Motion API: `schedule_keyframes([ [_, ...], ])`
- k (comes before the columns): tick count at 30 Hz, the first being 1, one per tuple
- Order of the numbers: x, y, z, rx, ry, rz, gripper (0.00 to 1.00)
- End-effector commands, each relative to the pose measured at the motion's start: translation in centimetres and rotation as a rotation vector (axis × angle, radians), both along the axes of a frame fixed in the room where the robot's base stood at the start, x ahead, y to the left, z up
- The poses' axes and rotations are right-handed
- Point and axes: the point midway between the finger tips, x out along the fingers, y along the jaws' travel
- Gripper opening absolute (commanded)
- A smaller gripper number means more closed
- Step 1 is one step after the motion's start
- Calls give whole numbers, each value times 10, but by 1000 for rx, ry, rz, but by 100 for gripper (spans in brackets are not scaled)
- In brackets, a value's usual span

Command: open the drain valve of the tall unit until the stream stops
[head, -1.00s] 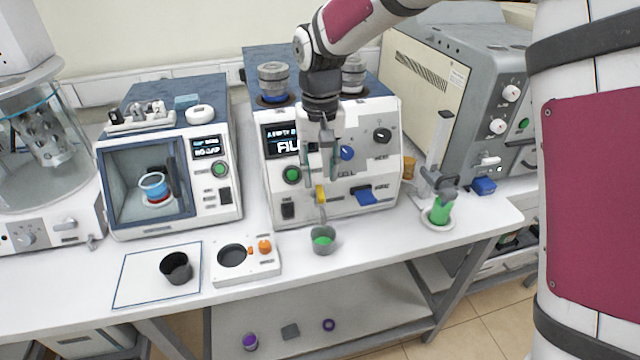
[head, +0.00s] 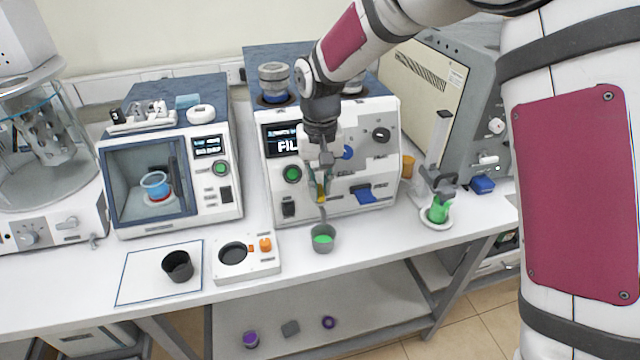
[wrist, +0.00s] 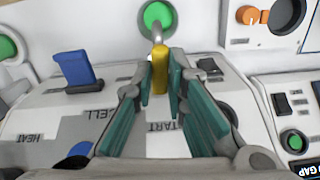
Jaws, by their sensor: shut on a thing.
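The tall unit (head: 335,131) stands at the back middle of the bench, with a lit display, knobs and a blue lever on its front. Its yellow drain valve handle (wrist: 160,68) sits low on the front above a grey spout. My gripper (head: 320,191) is shut on the yellow handle, with a teal finger pad on each side of it in the wrist view. The handle is partly hidden by the fingers in the head view. A grey cup (head: 322,245) with bright green liquid stands below the spout; I cannot make out a stream.
A smaller unit with a glass-fronted chamber (head: 148,190) stands to the left. In front are a dark cup (head: 177,266) on an outlined mat and a white device (head: 262,262) with an orange knob. A green vessel (head: 438,212) on a white dish stands right. Bench front is clear between.

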Motion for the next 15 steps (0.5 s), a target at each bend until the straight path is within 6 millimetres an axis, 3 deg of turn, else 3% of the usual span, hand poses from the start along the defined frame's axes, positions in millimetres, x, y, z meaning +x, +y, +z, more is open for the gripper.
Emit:
schedule_keyframes([
  [15,0,0,0,-1,0,134,0],
])
